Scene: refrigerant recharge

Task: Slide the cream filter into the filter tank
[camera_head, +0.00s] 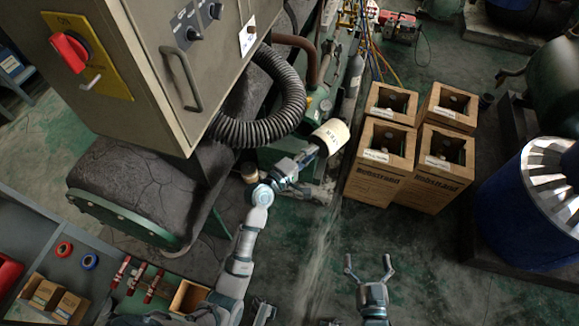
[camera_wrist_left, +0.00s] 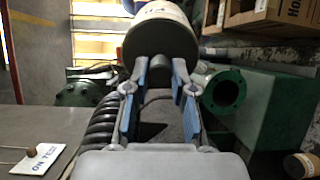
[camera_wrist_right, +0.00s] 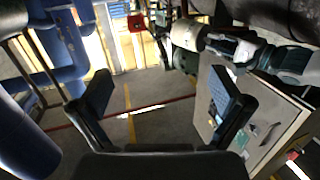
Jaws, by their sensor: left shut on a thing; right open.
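The cream filter (camera_head: 331,136) is a short cylinder with a dark-printed label. My left gripper (camera_head: 311,153) is shut on it and holds it tilted in the air beside the green machinery. In the left wrist view the filter's round end (camera_wrist_left: 160,32) sits between the fingertips (camera_wrist_left: 152,68). A green body with an open round flanged port (camera_wrist_left: 226,92) lies right of the fingers; I cannot tell whether this is the filter tank. My right gripper (camera_head: 370,268) is open and empty over the floor. The filter also shows in the right wrist view (camera_wrist_right: 187,34).
A grey control cabinet (camera_head: 130,70) with a red switch and a black corrugated hose (camera_head: 262,130) stand left of the filter. Several open cardboard boxes (camera_head: 385,185) stand to its right. A blue drum (camera_head: 520,225) is at far right. Floor around my right gripper is clear.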

